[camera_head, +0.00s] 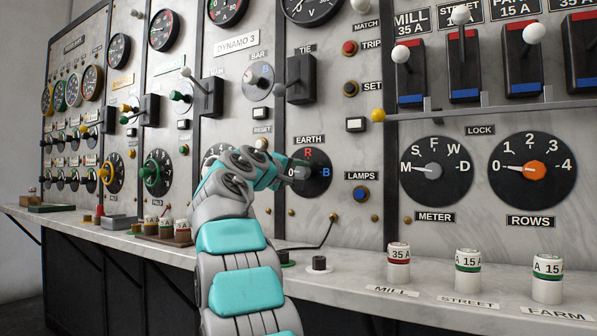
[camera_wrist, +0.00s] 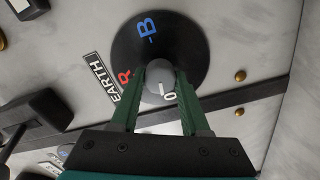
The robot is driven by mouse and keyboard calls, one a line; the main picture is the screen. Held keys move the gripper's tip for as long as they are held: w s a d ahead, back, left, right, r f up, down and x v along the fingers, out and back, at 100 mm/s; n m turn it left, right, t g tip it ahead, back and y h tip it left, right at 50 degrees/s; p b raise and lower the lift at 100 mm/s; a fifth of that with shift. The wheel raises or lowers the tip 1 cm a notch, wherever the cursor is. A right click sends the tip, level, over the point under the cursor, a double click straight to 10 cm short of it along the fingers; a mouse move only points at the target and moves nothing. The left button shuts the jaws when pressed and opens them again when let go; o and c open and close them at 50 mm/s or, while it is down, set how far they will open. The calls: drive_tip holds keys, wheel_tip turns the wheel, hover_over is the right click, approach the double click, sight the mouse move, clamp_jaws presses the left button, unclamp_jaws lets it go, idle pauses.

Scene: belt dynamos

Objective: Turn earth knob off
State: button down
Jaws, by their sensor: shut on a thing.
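The earth knob's black dial (camera_head: 318,190) is on the panel below the EARTH label (camera_head: 309,140), with a red R and a blue B. My gripper (camera_head: 296,176) is at the dial and hides the knob in the head view. In the wrist view the round grey knob (camera_wrist: 157,77) sits between the two green fingers of my gripper (camera_wrist: 160,74), which are shut on its sides. The dial (camera_wrist: 190,40) surrounds it. A short white mark and a white 0 show at the knob's lower right edge; I cannot tell surely whether the mark is the knob's pointer.
A tie switch (camera_head: 300,80) is above the dial and a lamps button (camera_head: 361,194) is to its right. The meter dial (camera_head: 436,171) and rows dial (camera_head: 533,170) are further right. Labelled fuses (camera_head: 468,270) stand on the ledge below. Air before the right panel is clear.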

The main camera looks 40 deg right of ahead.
drive_tip(key=shift+n+p, duration=0.45)
drive_tip(key=shift+n, duration=0.35)
drive_tip(key=shift+f, duration=0.1)
drive_tip(key=shift+c, duration=1.9)
unclamp_jaws()
drive_tip(key=v, duration=0.7)
drive_tip(key=shift+a+b, duration=0.4)
drive_tip(key=shift+s, duration=0.1)
